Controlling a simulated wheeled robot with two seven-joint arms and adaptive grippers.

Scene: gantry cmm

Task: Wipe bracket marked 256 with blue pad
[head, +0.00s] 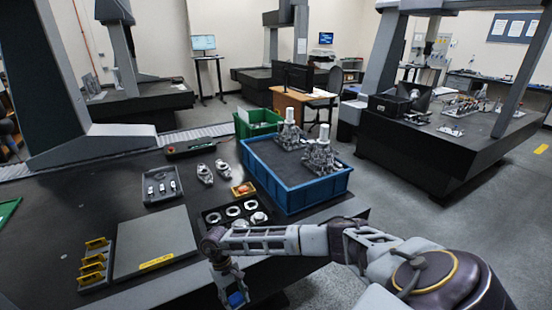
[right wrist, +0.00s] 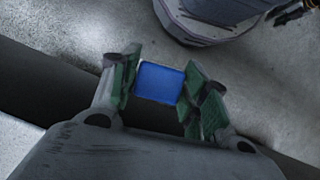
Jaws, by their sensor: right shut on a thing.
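A blue pad (right wrist: 160,83) sits between the green-lined fingers of my right gripper (right wrist: 158,88), which is shut on it in the right wrist view. In the head view my right gripper (head: 236,290) hangs down at the front edge of the dark table, with the blue pad (head: 236,298) at its tip. Two grey metal brackets (head: 205,173) lie near the middle of the table, behind the dark tray of rings. Their markings are too small to read, so I cannot tell which is 256. My left gripper does not show.
A blue bin (head: 290,190) with metal assemblies stands on the right of the table (head: 110,185), a green bin (head: 245,128) behind it. A grey plate (head: 150,243), a yellow-part rack (head: 95,265) and a small grey tray (head: 162,198) lie left. My right arm crosses the front right.

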